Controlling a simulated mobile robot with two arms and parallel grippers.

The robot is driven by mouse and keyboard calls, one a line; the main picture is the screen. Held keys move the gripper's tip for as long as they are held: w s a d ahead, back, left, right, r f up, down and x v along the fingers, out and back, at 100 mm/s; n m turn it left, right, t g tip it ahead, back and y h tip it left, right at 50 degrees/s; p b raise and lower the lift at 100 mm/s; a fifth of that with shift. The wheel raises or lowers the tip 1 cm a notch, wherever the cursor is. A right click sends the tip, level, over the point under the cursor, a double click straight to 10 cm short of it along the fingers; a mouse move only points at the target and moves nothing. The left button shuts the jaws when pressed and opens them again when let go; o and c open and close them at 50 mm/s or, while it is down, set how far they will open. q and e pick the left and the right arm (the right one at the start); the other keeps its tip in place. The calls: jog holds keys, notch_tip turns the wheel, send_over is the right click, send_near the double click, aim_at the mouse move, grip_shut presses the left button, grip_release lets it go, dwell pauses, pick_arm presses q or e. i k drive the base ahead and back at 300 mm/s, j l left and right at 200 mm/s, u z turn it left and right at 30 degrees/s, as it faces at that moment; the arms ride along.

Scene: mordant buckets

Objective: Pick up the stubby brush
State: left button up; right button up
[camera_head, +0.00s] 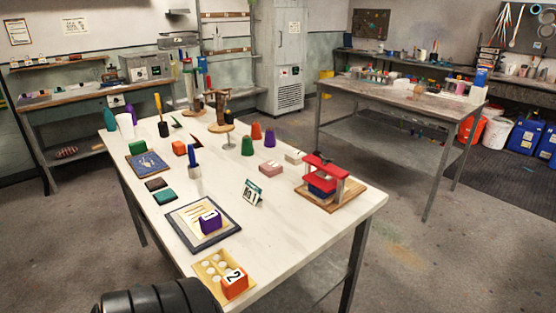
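I cannot tell for sure which item is the stubby brush. One upright item has a blue handle and a pale lower part (195,163) and stands mid-left on the white table (300,222). Another has a yellow handle over a black lower part (162,118) and stands farther back on the same table. Neither of my grippers shows in this view. A black ribbed rounded part at the bottom left edge seems to be mine.
On the table are a framed board (187,235) with a purple block (210,221), an orange block (234,284) on a tray, a red press-like stand (325,178) and several coloured cups. The right front corner is clear. A second table (400,93) stands behind right.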

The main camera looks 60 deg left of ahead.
aim_at(191, 154)
jog(key=k+j+z, duration=0.15)
jog(key=z, duration=0.25)
jog(key=k+z, duration=0.15)
jog(key=z, duration=0.25)
jog(key=k+z, duration=0.2)
jog(key=z, duration=0.15)
jog(key=k+z, duration=0.15)
jog(key=z, duration=0.25)
jog(key=k+j+z, duration=0.1)
jog(key=k, duration=0.3)
jog(key=k+j+z, duration=0.1)
jog(key=k, duration=0.3)
jog(key=j, duration=0.1)
